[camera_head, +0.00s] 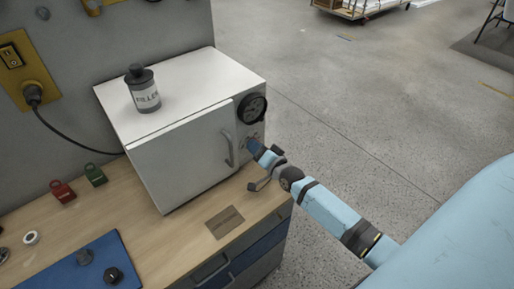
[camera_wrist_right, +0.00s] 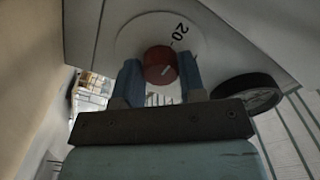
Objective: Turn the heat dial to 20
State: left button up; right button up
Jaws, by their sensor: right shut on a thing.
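The heat dial is a red round knob (camera_wrist_right: 160,66) with a light pointer line, on a pale round plate (camera_wrist_right: 131,40) marked "20" in the right wrist view. My right gripper (camera_wrist_right: 160,82) has its two blue fingers on either side of the knob, shut on it. In the head view my right gripper (camera_head: 254,147) reaches the lower right front of the white oven-like box (camera_head: 180,158), and it hides the knob there. The pointer line is tilted, and I cannot tell exactly which mark it meets. My left gripper is not in view.
A black round gauge (camera_head: 252,109) sits above the dial and shows in the right wrist view (camera_wrist_right: 249,93). The box's door handle (camera_head: 228,148) is just left of my gripper. A dark canister (camera_head: 145,91) stands on the box. Open floor lies right of the bench.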

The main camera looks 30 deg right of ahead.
jog(key=o, duration=0.9)
jog(key=shift+s, duration=0.1)
jog(key=s, duration=0.4)
jog(key=s+b, duration=0.1)
jog(key=s, duration=0.3)
jog(key=s+d+b, duration=0.1)
jog(key=s, duration=0.4)
jog(key=shift+s, duration=0.3)
